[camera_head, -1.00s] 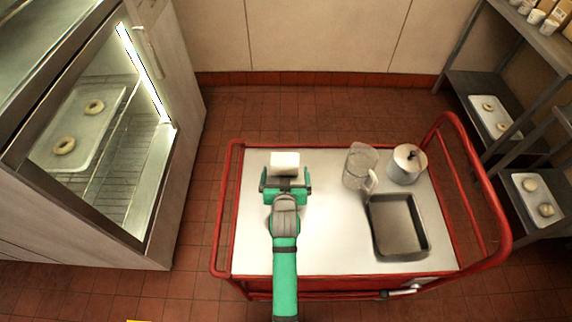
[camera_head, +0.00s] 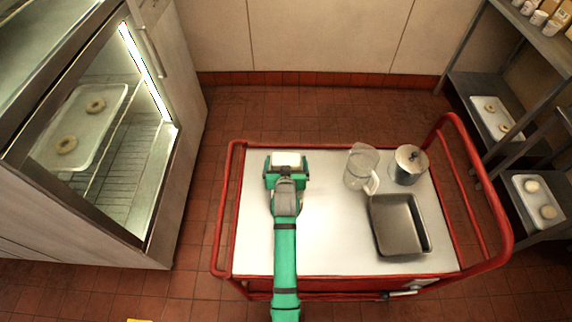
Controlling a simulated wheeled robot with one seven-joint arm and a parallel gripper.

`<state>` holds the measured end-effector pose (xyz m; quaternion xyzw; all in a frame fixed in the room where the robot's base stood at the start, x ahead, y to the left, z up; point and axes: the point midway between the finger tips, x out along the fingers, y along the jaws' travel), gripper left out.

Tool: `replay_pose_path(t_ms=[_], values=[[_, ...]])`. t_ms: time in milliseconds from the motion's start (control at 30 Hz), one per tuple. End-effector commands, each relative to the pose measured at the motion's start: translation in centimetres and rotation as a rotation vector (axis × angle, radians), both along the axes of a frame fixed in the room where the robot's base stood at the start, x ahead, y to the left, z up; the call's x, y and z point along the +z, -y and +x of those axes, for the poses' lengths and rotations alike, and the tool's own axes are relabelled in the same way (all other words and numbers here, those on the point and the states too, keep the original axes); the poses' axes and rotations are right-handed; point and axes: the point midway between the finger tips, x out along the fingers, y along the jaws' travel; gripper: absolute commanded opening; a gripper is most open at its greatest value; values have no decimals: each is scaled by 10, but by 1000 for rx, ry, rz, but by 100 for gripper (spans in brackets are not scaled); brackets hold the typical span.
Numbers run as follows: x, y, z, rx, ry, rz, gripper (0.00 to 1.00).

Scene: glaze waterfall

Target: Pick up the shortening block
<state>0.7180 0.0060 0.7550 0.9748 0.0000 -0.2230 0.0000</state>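The shortening block (camera_head: 287,158) is a pale, white block near the back left of the cart's white top (camera_head: 330,235). My gripper (camera_head: 287,164), green with a grey wrist, is at the block with one finger on its left side and one on its right. The gripper body covers the block's near side. Whether the fingers touch the block or leave a small gap is too small to tell. The block shows no clear lift off the cart top.
Right of my gripper are a clear pitcher (camera_head: 360,168), a metal canister (camera_head: 409,164) and a dark baking pan (camera_head: 399,225). The red cart rail (camera_head: 232,200) edges the top. A glass-fronted cabinet (camera_head: 100,130) stands left, shelves (camera_head: 500,95) right.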

Motion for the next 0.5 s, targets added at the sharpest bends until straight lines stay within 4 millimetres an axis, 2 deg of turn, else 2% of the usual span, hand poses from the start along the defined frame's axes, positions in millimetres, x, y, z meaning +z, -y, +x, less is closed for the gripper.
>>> replay_pose_path(t_ms=[33,167,200,500], values=[[0,0,0,0,0,0,81],[0,0,0,0,0,0,50],[0,0,0,0,0,0,46],[2,0,0,0,3,0,46]])
